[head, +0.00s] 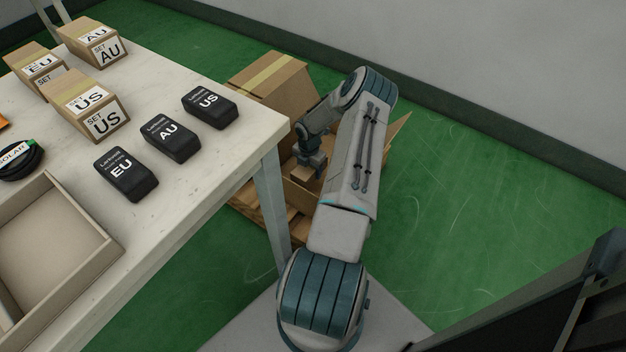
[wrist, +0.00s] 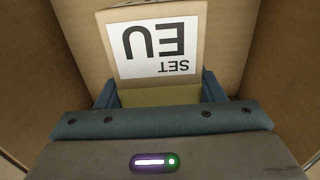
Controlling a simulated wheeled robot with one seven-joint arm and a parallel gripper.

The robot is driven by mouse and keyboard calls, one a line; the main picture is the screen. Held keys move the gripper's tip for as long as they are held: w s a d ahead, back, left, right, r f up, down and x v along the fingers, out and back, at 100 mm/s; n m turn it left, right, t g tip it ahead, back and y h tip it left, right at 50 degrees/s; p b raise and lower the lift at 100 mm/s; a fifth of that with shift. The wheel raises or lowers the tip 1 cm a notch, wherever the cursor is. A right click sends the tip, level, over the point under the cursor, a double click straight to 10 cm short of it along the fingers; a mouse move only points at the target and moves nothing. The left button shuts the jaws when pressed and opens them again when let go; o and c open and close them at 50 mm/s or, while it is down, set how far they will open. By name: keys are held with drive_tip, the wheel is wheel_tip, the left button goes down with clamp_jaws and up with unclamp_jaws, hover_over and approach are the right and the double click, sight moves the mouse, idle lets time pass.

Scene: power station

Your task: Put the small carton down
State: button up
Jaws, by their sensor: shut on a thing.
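A small carton (wrist: 190,75) with a white "SET EU" label fills the upper middle of the wrist view. My gripper (wrist: 160,92) is shut on it, with one blue finger at each side. Brown cardboard walls surround the carton in that view. In the head view my gripper (head: 310,160) points down into an open cardboard box (head: 265,198) beside the table. The small carton (head: 301,175) shows only partly below the fingers. I cannot tell whether its underside touches the box floor.
A wooden pallet (head: 243,205) lies beneath. The white table (head: 200,165) at left carries several labelled cartons, three black chargers (head: 168,138) and a tray (head: 85,275). Green floor (head: 450,160) is clear at right.

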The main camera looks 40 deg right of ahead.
wheel_tip(320, 180, down, 7)
drive_tip(key=shift+r+b, duration=0.1)
drive_tip(key=shift+b, duration=0.9)
drive_tip(key=shift+f, duration=0.2)
drive_tip(key=o, duration=1.2)
wheel_tip(320, 180, up, 12)
drive_tip(key=p, duration=0.4)
drive_tip(key=shift+r+p, duration=0.15)
drive_tip(key=shift+p, duration=0.15)
